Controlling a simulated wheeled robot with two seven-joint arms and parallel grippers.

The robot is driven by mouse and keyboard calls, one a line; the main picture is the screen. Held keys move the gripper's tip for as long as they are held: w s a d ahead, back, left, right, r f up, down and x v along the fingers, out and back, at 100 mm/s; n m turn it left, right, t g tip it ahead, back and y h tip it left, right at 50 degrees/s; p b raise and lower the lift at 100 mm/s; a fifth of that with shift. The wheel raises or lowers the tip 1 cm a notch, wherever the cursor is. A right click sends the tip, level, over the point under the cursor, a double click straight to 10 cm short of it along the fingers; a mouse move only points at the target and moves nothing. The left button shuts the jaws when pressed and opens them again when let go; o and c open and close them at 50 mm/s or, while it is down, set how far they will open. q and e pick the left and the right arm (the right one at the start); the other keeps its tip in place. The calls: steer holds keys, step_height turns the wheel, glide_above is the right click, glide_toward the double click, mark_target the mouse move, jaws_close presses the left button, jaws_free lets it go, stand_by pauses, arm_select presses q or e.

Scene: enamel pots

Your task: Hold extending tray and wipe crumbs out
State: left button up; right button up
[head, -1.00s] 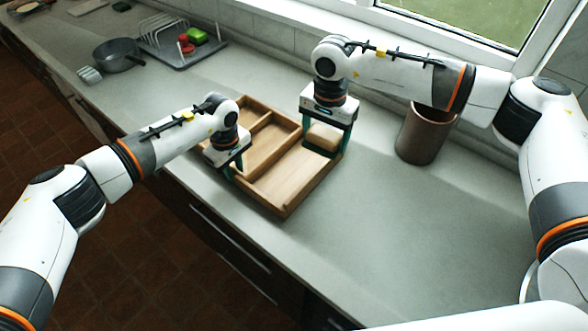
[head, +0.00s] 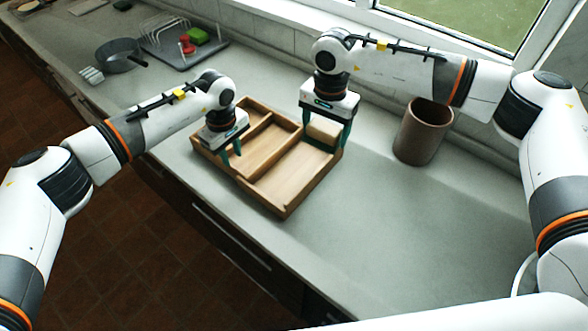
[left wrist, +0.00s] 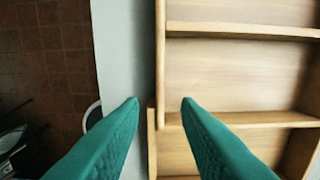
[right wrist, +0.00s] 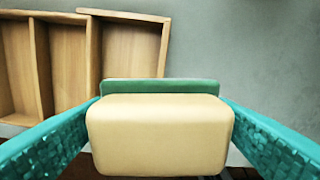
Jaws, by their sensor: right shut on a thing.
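The wooden extending tray (head: 300,180) lies on the counter, with narrower compartments at left and a wide, bare section at right. It also shows in the left wrist view (left wrist: 235,75). My left gripper (head: 231,163) is open at the tray's near side. In the left wrist view its fingers (left wrist: 159,104) are apart, with the tray's edge wall between them in the picture; contact is unclear. My right gripper (head: 325,135) is shut on a cream sponge with a green layer (right wrist: 160,135), at the far end of the wide section. Whether the sponge touches the tray floor is unclear. No crumbs are distinguishable.
A brown cylindrical pot (head: 423,132) stands right of the tray, near the window wall. A grey pan (head: 120,56) and a dish rack (head: 168,38) are farther back at left. The counter (head: 400,230) is clear at front right; its front edge runs close to the tray.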

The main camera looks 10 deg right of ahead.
arm_select(q)
steer(key=o, duration=0.4)
arm_select(e)
step_height(320, 180, up, 2)
steer(key=shift+r+p, duration=0.1)
steer(key=shift+p, duration=1)
arm_select(q)
step_height(320, 180, up, 18)
steer(key=shift+w, duration=0.1)
steer(key=shift+f, duration=0.1)
